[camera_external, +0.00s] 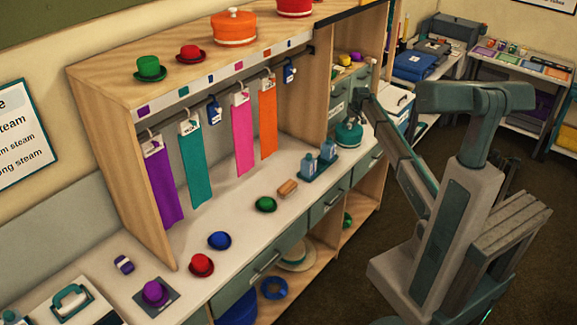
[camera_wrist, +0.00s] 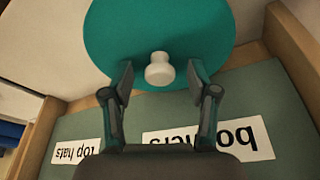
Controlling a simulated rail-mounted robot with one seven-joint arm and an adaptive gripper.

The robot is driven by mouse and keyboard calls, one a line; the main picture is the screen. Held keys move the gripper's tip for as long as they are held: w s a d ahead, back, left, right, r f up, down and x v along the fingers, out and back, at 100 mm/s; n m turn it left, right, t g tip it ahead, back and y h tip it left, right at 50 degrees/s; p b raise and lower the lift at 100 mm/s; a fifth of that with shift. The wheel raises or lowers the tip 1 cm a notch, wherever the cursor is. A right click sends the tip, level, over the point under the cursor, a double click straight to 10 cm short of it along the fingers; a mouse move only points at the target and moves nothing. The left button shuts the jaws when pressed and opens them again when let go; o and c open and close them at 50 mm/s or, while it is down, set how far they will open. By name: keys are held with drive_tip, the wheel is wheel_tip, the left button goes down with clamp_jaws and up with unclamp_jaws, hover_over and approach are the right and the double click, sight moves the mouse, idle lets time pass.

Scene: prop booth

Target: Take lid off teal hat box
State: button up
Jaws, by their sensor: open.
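The teal hat box (camera_external: 348,137) stands at the right end of the counter, beneath my gripper (camera_external: 356,103). In the wrist view its round teal lid (camera_wrist: 205,35) fills the upper middle, with a white knob (camera_wrist: 158,73) on it. My gripper (camera_wrist: 160,79) is open, with one finger on each side of the knob and a visible gap to each. The lid sits on the box in the outside view. The lower part of the box is hidden in the wrist view.
Teal bottles on a tray (camera_external: 318,168) stand left of the box. Small hats lie along the counter.

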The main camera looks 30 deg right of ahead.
drive_tip(key=shift+w+f, duration=0.1)
drive_tip(key=shift+f, duration=0.2)
drive_tip(key=c, duration=1.1)
drive_tip(key=shift+r, duration=0.1)
